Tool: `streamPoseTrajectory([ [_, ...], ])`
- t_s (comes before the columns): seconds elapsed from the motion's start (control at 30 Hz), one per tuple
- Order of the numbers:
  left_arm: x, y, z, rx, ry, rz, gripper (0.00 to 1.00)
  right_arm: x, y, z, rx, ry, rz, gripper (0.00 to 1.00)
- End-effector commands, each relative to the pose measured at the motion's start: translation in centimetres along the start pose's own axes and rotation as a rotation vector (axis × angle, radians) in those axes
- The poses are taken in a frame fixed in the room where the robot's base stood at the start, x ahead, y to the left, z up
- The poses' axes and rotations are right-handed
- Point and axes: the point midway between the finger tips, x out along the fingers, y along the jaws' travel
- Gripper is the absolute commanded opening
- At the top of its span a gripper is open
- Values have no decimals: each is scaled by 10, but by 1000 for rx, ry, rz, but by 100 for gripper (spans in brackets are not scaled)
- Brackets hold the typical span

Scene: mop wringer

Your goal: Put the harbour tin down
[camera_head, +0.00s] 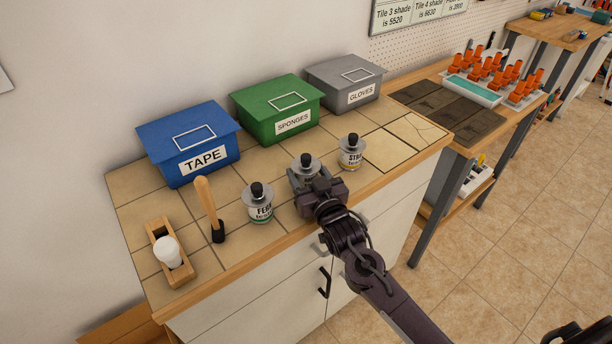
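Three small tins with black knobs and grey collars stand in a row near the counter's front edge. The middle tin (307,163), which I take for the harbour tin, has its label mostly hidden by my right gripper (310,184). The fingers sit on both sides of its body and appear shut on it. Its base is hidden, so I cannot tell whether it touches the counter. The left tin (260,205) reads "FER…" and the right tin (351,153) reads "STR…"; both are upright and apart from the gripper.
The tiled counter (265,165) holds blue TAPE (190,145), green SPONGES (277,110) and grey GLOVES (345,82) bins behind the tins. A wooden-handled tool (207,205) and a wooden holder (160,238) with a white object stand left. Bare tiles (390,150) lie right.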

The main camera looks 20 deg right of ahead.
Motion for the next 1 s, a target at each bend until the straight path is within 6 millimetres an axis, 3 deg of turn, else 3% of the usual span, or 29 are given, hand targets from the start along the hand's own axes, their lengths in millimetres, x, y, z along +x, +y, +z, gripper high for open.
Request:
streamPoseTrajectory([
  [0.03, 0, 0, 0, 0, 0, 0, 44, 0, 0, 0, 0, 0, 0, 50],
  [0.3, 0, 0, 1, 0, -2, 0, 44, 0, 0, -1, -1, 2, 0, 17],
  [0.67, 0, 1, 4, 2, -5, 2, 44, 0, 0, -3, -1, 2, 1, 17],
  [1.0, 1, 2, 4, 3, -6, 2, 44, 0, 1, -21, -1, 4, 1, 17],
])
